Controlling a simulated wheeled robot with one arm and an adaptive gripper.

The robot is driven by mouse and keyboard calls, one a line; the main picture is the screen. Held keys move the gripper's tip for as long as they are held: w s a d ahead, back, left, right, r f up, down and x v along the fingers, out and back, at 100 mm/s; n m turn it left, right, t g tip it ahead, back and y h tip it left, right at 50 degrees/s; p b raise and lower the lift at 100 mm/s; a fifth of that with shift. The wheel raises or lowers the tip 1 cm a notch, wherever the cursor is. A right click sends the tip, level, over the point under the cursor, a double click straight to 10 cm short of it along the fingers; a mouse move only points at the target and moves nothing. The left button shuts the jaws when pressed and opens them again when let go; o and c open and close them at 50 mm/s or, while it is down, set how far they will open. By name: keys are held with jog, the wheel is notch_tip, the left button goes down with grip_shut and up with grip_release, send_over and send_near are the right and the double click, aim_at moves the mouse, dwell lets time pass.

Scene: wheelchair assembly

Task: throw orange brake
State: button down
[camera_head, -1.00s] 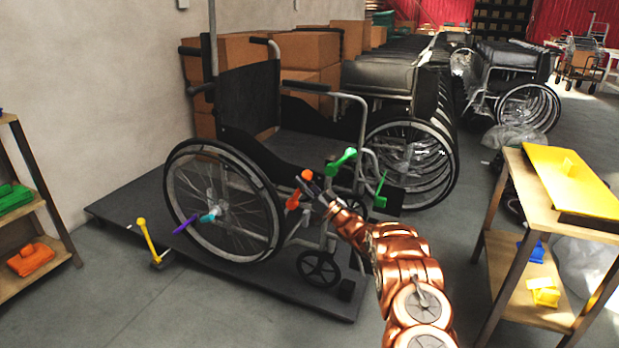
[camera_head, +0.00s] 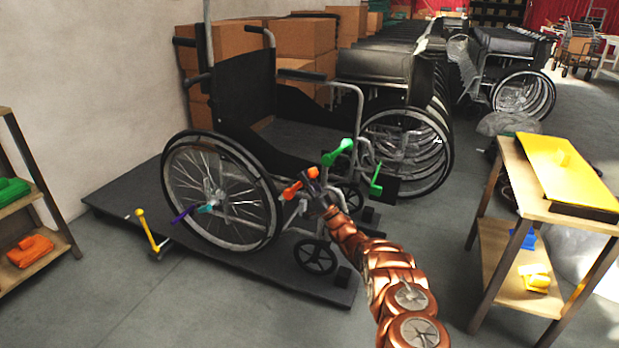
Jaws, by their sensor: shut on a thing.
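The orange brake (camera_head: 293,188) is a short lever on the near side of the wheelchair (camera_head: 245,112), just ahead of the large near wheel. It lies at a slant, rising to the right, with its knob end at my gripper. My gripper (camera_head: 311,180) is shut on the orange brake near that upper end. The fingertips are small in view and partly cover the lever. My copper-coloured arm comes up from the lower right.
Green levers (camera_head: 338,153) stand just right of and behind my gripper. A purple and cyan lever (camera_head: 190,211) is at the near wheel. A yellow lever (camera_head: 147,231) stands beside the dark platform (camera_head: 120,204). A wooden shelf (camera_head: 525,205) is at the right.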

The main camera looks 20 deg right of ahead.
dwell(0.3)
jog(key=c, duration=1.1)
grip_release()
jog(key=shift+o, duration=0.2)
jog(key=v, duration=1.2)
